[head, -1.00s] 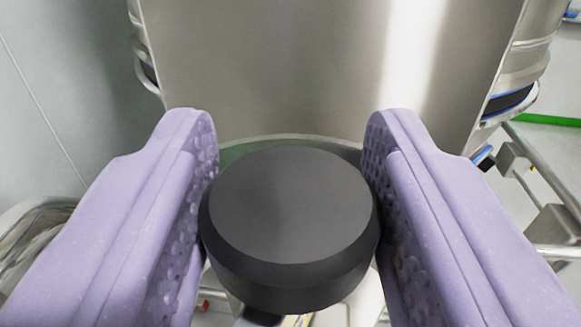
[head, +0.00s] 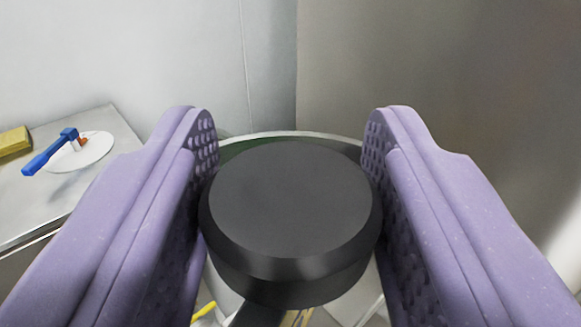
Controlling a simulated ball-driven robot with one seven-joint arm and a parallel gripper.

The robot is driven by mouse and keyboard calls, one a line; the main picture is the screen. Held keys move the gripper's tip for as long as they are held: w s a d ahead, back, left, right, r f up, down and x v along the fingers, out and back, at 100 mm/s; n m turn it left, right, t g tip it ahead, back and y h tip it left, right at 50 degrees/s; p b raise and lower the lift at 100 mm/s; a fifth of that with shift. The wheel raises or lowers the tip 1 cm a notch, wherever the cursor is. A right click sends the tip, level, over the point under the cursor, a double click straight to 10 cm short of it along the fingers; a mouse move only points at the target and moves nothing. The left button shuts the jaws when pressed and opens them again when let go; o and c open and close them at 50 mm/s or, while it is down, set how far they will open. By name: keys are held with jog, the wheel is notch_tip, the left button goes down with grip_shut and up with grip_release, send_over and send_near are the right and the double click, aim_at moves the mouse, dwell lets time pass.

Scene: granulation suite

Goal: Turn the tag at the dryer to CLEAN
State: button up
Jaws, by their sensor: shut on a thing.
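My gripper (head: 290,205) has two purple padded fingers with dimpled inner faces. It is shut on a round black knob (head: 290,200), with one finger against each side. Behind and beneath the knob shows the rim of a round disc, green with a pale edge (head: 320,135); most of it is hidden by the knob and fingers. I cannot tell whether this disc is the tag, and no lettering can be read.
A grey worktop (head: 60,205) stands at the left. On it lie a yellow block (head: 14,142) and a white round plate (head: 92,152) with a blue-handled tool (head: 50,153). A large metal panel (head: 420,70) fills the right background, beside a pale wall (head: 150,50).

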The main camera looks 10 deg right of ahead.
jog(key=shift+n+y, duration=0.5)
jog(key=shift+y, duration=0.6)
jog(key=o, duration=0.9)
jog(key=shift+o, duration=0.2)
